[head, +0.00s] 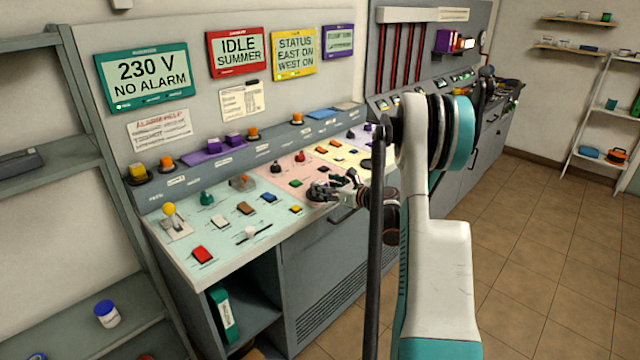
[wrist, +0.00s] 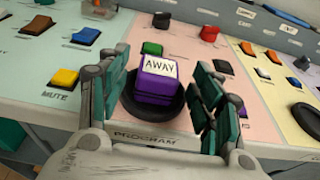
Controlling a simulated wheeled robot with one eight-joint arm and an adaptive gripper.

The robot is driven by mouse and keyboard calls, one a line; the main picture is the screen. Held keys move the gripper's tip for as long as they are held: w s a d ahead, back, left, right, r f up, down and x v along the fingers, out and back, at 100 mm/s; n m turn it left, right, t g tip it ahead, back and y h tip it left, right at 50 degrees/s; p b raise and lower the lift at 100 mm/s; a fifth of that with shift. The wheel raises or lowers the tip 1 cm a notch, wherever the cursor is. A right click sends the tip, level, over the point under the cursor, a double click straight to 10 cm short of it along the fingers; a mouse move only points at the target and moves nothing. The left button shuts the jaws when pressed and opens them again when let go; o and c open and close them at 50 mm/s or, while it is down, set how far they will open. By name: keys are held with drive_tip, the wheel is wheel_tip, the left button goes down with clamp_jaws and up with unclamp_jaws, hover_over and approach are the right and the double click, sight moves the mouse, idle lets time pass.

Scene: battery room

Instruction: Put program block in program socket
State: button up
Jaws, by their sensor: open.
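The program block (wrist: 158,82) is purple with a white top face reading "AWAY". In the wrist view it stands upright within the black round program socket (wrist: 177,117), above a "PROGRAM" label. My gripper (wrist: 160,80) is open, with one finger on each side of the block. A gap shows between the block and the right finger; the left finger is close to it, and contact cannot be told. In the head view my gripper (head: 338,187) is low over the pink panel and hides most of the block and socket.
Colored rocker switches, including a yellow one (wrist: 64,78) marked "MUTE", surround the socket. Purple blocks (head: 233,139) sit on a purple holder (head: 198,157) on the ledge behind. A red display (head: 238,52) reads "IDLE SUMMER". The floor at right is clear.

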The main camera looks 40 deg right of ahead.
drive_tip(key=p+v, duration=0.1)
drive_tip(key=v, duration=0.7)
drive_tip(key=shift+s+r, duration=0.15)
drive_tip(key=shift+s, duration=0.1)
drive_tip(key=shift+d, duration=0.1)
idle(0.8)
